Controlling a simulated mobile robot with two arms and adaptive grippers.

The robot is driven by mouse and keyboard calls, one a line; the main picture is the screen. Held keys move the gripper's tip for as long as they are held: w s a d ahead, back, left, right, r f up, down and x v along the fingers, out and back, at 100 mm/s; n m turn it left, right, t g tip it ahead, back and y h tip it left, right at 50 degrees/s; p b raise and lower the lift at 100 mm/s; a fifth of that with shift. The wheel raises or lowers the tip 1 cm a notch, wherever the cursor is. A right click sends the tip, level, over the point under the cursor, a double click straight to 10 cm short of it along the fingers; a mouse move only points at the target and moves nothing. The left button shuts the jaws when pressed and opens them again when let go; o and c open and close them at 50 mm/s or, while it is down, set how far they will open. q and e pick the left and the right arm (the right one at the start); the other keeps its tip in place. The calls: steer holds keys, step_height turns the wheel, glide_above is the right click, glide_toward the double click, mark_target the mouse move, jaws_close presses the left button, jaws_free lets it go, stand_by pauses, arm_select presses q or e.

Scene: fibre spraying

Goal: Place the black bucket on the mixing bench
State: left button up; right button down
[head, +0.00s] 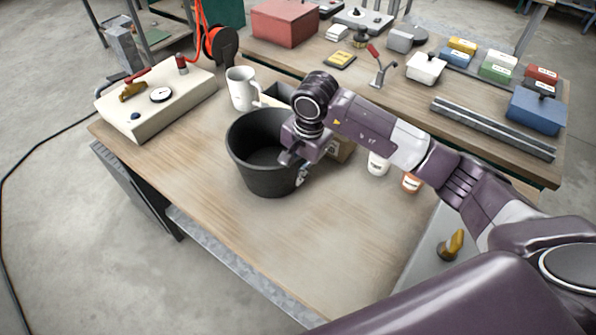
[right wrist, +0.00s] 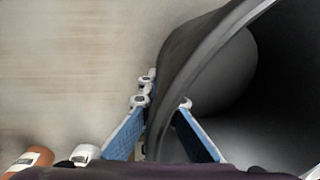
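The black bucket (head: 262,165) stands upright on the wooden bench (head: 190,190), left of centre in the head view. Its dark wall and inside also fill the right of the right wrist view (right wrist: 195,60). My right gripper (head: 296,168) is at the bucket's right rim. In the right wrist view, its two blue-padded fingers (right wrist: 164,102) straddle the rim, one outside and one inside. A gap shows between the inner finger and the wall, so it looks open. My left gripper is not in view.
A white mug (head: 240,88) stands behind the bucket, and a cream box with a gauge (head: 150,105) lies at left. The bench front is clear.

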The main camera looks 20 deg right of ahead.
mark_target(301, 160)
steer(key=c, duration=2.6)
jaws_free()
steer(key=o, duration=0.4)
steer(key=shift+o, duration=0.2)
steer(key=shift+r, duration=0.45)
steer(key=r+b, duration=0.1)
steer(key=r, duration=0.2)
steer(key=s+r+b, duration=0.1)
steer(key=r, duration=0.3)
steer(key=d+r+b, duration=0.1)
steer(key=r, duration=0.2)
steer(key=shift+s+r, duration=0.2)
steer(key=shift+r, duration=0.4)
